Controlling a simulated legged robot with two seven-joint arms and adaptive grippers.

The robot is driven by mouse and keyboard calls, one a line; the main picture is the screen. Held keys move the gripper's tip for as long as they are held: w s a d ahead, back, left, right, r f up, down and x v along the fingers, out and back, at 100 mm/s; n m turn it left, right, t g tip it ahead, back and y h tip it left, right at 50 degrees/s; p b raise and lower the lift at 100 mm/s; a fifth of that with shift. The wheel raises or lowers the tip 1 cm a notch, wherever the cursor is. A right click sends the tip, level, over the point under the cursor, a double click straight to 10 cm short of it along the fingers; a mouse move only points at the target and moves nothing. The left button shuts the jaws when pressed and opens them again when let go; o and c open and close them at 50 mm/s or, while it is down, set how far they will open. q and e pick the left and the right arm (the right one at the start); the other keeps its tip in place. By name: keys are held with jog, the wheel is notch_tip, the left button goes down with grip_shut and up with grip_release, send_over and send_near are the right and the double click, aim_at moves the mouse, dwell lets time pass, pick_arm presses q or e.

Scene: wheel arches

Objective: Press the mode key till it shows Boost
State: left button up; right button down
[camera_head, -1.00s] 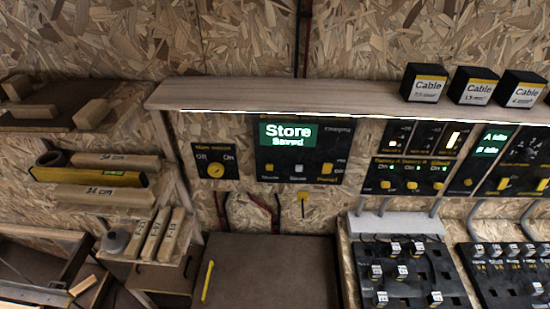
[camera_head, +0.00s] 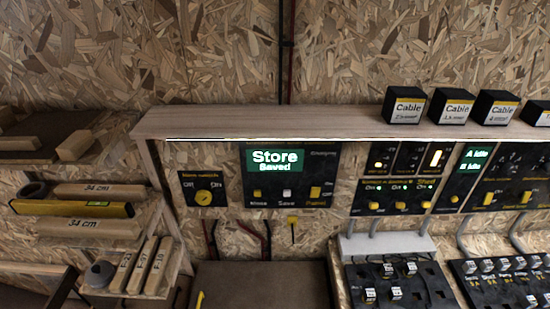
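A black charging panel (camera_head: 325,165) is fixed to the chipboard wall under a wooden shelf. Its green display (camera_head: 274,162) reads "Store Saved". Below the display is a row of keys: a dark mode key (camera_head: 250,194) at the left, its label too small to read surely, a pale save key (camera_head: 286,194) in the middle, and a yellow key (camera_head: 315,192) at the right. Nothing touches the keys. Neither of my grippers shows in the head view.
A panel with a yellow rotary knob (camera_head: 204,197) is left of the display. Cable boxes (camera_head: 404,106) stand on the wooden shelf (camera_head: 270,122). More switch panels (camera_head: 400,197) are at the right. Wooden blocks and a yellow level (camera_head: 72,209) lie at the left. A brown surface (camera_head: 262,285) below is mostly clear.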

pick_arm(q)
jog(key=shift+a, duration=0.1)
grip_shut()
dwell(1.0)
